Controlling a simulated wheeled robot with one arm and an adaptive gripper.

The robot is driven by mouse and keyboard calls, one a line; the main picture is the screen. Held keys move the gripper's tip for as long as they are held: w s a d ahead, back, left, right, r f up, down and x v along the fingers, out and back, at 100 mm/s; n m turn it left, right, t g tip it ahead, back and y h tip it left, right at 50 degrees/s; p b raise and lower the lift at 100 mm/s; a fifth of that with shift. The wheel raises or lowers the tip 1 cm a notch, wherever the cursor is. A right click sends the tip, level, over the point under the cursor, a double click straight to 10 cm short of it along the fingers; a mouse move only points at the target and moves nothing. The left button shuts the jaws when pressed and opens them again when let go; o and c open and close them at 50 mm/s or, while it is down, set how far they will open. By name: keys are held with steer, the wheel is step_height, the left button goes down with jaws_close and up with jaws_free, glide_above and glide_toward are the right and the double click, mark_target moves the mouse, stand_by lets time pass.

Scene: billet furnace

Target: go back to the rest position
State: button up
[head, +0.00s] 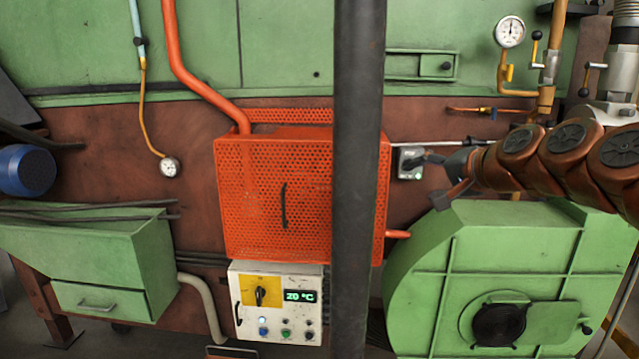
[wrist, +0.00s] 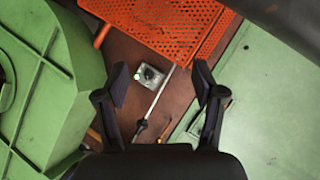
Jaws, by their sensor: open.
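My gripper (wrist: 160,83) is open and empty in the wrist view, with its two dark fingers spread apart. Between and beyond the fingertips is a small grey box with a dark rotary switch (wrist: 148,77) on the brown wall. In the head view my gripper (head: 446,180) is at the end of my copper-coloured arm, which reaches in from the right. It is close to the switch box (head: 411,162) in the picture; I cannot tell whether they touch. A dark tube crosses the middle of the head view and hides part of the orange guard.
An orange perforated guard (head: 270,190) is left of the switch. A white control panel (head: 277,304) showing 20 °C is below it. A green round housing (head: 500,270) bulges out below my arm. Gauge (head: 509,32) and valve pipes stand at upper right. A thin rod (wrist: 156,100) runs past the switch.

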steer(key=s+a+f+n+g+h+p, duration=0.1)
steer(key=s+a+f+n+g, duration=0.3)
steer(key=s+f, duration=0.45)
steer(key=s+a+f+n+g+h, duration=0.1)
steer(key=s+a+f+n+g, duration=0.15)
steer(key=s+a+f, duration=0.55)
steer(key=s+d+f+g+h, duration=0.1)
steer(key=s+d+f+g, duration=0.1)
steer(key=s, duration=0.6)
steer(key=s+d+f+n+g+h+p, duration=0.1)
steer(key=s+d+f, duration=0.3)
steer(key=s, duration=0.4)
steer(key=s+d+f+g+h, duration=0.1)
steer(key=s+d+f+g, duration=0.2)
steer(key=s, duration=0.6)
steer(key=shift+f+g, duration=0.55)
steer(key=shift+f, duration=0.15)
steer(key=shift+n, duration=0.25)
steer(key=shift+c, duration=0.4)
